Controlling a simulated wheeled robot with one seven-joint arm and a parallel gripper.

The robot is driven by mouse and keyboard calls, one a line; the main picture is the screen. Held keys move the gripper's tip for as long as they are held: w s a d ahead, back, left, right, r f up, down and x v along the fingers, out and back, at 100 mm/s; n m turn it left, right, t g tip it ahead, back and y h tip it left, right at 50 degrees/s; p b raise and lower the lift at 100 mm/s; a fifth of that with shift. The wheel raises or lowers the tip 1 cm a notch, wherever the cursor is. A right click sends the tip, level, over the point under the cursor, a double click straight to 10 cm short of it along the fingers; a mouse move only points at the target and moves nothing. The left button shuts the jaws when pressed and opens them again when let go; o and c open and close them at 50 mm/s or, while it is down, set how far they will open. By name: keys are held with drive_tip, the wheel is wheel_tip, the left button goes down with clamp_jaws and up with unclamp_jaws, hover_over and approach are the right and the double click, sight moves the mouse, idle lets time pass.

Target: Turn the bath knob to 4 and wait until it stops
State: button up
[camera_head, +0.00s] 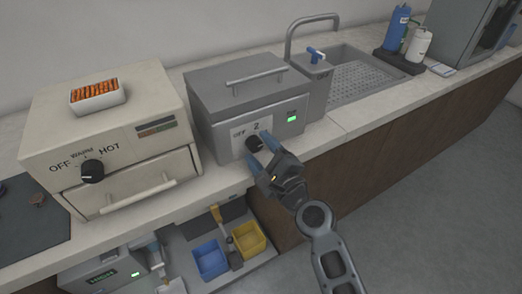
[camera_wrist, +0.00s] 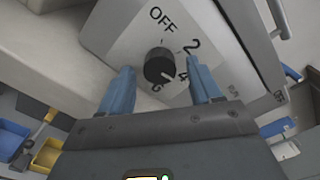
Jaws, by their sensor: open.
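The bath (camera_head: 250,97) is a grey lidded box with a sloped front panel on the counter. Its black bath knob (camera_wrist: 158,64) sits on a pale dial plate marked OFF, 2, 4 and 6. A light pointer mark shows on the knob's lower right, roughly toward 4 and 6; the exact setting is unclear. The knob also shows in the head view (camera_head: 254,144), partly behind my fingers. My gripper (camera_wrist: 161,84) is open, its blue fingers either side of the knob with visible gaps. The gripper also shows in the head view (camera_head: 261,150), reaching to the panel.
The bath's green display (camera_head: 292,119) is lit. A cream oven (camera_head: 105,135) with its own OFF/WARM/HOT knob stands left, a tray of orange pieces on top. A sink (camera_head: 355,75) and bottles (camera_head: 397,28) are right. Blue and yellow bins (camera_head: 210,259) sit on a lower shelf.

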drive_tip(key=v, duration=0.7)
drive_tip(key=shift+s+d+b, duration=0.25)
drive_tip(key=shift+s+b, duration=0.05)
drive_tip(key=shift+s, duration=0.05)
drive_tip(key=shift+f, duration=0.1)
drive_tip(key=s+d+f+n+h, duration=0.3)
drive_tip(key=s+d, duration=0.4)
drive_tip(key=s, duration=0.3)
drive_tip(key=s+d+f+n+h, duration=0.35)
drive_tip(key=s+d, duration=0.35)
drive_tip(key=s, duration=0.4)
drive_tip(key=s+d+r+n+h, duration=0.1)
drive_tip(key=s+d+r+n, duration=0.2)
drive_tip(key=s+r+n, duration=0.3)
drive_tip(key=s+d+r+n+h, duration=0.2)
drive_tip(key=s+r+n, duration=0.3)
drive_tip(key=s, duration=0.7)
drive_tip(key=shift+s+d+r+n, duration=0.35)
drive_tip(key=shift+s+d, duration=0.05)
drive_tip(key=shift+d, duration=0.4)
drive_tip(key=shift+h, duration=0.25)
idle(1.9)
